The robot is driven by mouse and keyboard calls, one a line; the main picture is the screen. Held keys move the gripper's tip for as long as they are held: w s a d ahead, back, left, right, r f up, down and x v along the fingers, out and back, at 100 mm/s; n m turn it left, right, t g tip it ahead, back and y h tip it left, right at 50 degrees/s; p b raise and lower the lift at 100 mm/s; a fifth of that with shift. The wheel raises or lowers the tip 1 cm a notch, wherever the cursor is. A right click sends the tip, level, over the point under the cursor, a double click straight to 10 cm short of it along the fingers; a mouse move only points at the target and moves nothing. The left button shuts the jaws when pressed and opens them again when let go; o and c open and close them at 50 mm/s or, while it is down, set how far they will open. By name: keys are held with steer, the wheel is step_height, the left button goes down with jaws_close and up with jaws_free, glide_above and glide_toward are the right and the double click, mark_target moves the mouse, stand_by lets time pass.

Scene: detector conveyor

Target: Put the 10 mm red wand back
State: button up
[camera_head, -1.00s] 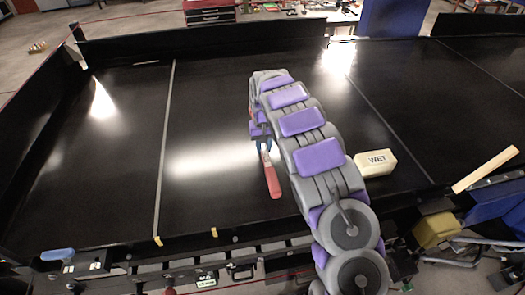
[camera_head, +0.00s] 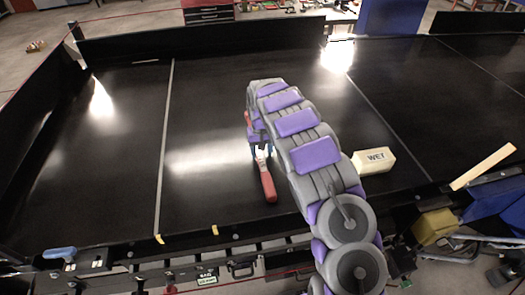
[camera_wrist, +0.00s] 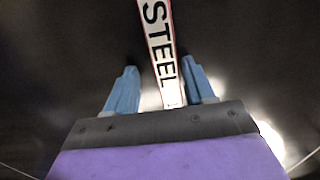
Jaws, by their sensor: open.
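A wand with a red handle (camera_head: 268,185) shows in the head view just left of my arm, over the black belt; its far part is hidden by my gripper. In the wrist view a white strip with red edges marked STEEL (camera_wrist: 158,45) runs between my two blue fingers. I take it as part of this wand; no size mark is readable. My gripper (camera_wrist: 160,82) is open, one finger on each side of the strip, with a gap visible on both sides. In the head view my gripper (camera_head: 261,150) is mostly hidden by my arm.
The black conveyor belt (camera_head: 110,160) is mostly bare. A cream block marked WET (camera_head: 373,161) lies right of my arm. A front rail with fittings (camera_head: 205,270) carries a blue handle (camera_head: 58,253) at left. A wooden strip (camera_head: 483,166) and yellow block (camera_head: 435,227) are at right.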

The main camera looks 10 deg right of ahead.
steer(key=shift+a, duration=1.1)
steer(key=shift+d, duration=0.75)
steer(key=shift+a, duration=0.35)
